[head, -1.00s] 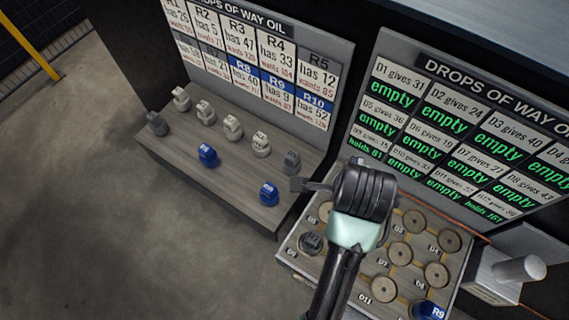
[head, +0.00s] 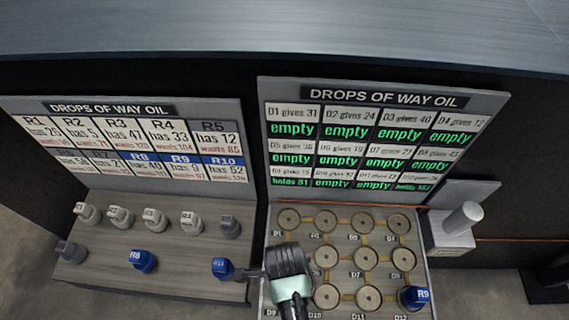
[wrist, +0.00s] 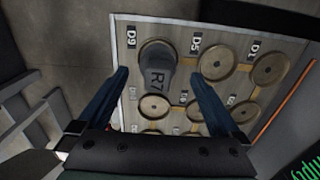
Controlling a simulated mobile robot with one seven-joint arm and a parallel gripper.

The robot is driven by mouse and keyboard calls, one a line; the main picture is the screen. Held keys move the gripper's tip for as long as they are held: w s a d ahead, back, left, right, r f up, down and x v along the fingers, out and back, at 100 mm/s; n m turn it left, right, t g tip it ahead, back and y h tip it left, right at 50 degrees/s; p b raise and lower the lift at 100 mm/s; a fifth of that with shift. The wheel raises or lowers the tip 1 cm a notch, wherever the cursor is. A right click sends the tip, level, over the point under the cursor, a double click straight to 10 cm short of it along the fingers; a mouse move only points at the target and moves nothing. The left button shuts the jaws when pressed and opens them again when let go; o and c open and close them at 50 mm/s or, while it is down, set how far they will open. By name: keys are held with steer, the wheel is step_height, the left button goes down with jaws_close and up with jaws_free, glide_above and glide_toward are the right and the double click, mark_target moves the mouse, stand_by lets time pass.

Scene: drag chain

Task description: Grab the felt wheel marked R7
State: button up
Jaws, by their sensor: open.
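The felt wheel R7 (wrist: 157,68) is a dark grey knob-shaped piece marked R7. In the wrist view it sits in the socket labelled D9 at the corner of the round-socket board (wrist: 190,45). In the head view it does not show; my arm covers that area. My gripper (head: 243,273) is open and empty. In the wrist view its two blue fingers (wrist: 160,76) appear either side of R7, apart from it, with R7 between and slightly beyond the tips. How high the fingers are above it I cannot tell.
A blue piece R9 (head: 414,298) stands in socket D12. A grey block with a white cylinder (head: 462,220) is at right.

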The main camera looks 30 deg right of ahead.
step_height(320, 180, down, 4)
steer(key=shift+s+a+f, duration=0.1)
steer(key=shift+s, duration=0.05)
steer(key=c, duration=1.5)
steer(key=shift+r, duration=0.2)
